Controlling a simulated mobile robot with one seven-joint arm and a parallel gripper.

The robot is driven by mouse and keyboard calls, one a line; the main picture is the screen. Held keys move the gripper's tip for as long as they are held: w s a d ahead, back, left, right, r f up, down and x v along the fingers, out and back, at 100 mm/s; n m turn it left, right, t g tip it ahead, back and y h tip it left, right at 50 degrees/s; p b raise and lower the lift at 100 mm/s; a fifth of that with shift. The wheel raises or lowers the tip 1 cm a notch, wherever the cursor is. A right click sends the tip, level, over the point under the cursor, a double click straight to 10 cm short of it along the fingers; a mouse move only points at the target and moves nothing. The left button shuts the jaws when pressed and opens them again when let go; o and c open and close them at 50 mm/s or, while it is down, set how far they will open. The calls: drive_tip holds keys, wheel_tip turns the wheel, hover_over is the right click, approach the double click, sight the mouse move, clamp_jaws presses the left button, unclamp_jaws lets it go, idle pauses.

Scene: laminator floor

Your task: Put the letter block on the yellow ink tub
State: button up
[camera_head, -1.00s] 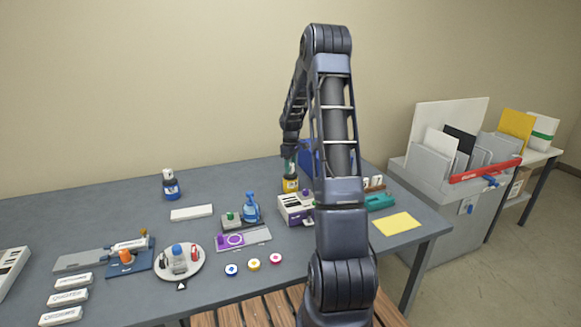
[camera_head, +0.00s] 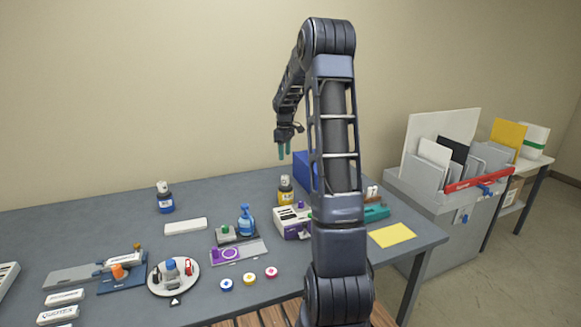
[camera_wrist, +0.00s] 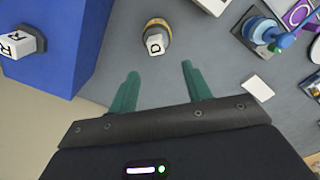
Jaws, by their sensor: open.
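The yellow ink tub (camera_head: 285,197) stands near the back of the table, left of my arm. A white letter block (camera_head: 286,181) sits on top of it. In the wrist view the block (camera_wrist: 155,44) shows a dark "D" on one face, and the tub's yellowish rim (camera_wrist: 154,23) shows around it. My gripper (camera_head: 285,155) is raised above the tub, clear of the block. Its green fingers (camera_wrist: 160,80) are apart with nothing between them in the wrist view.
A blue ink tub (camera_head: 166,205) with a white top piece stands to the left. A blue box (camera_wrist: 52,40) is close beside the yellow tub. A purple-and-white device (camera_head: 292,223) stands in front. A white bar (camera_head: 186,226) lies on the table.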

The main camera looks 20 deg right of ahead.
drive_tip(key=s+a+r+m+t, duration=0.15)
drive_tip(key=s+a+r, duration=0.35)
drive_tip(key=s, duration=0.5)
drive_tip(key=s+a+r+m+t, duration=0.1)
drive_tip(key=s+a+r+m, duration=0.2)
drive_tip(key=s+r, duration=0.6)
drive_tip(key=s+a+f+m+t, duration=0.1)
drive_tip(key=s+a+m, duration=0.1)
drive_tip(key=s, duration=1)
drive_tip(key=s+a+f+m+t, duration=0.1)
drive_tip(key=s+a+f+m, duration=0.1)
drive_tip(key=s, duration=1)
drive_tip(key=shift+a, duration=0.25)
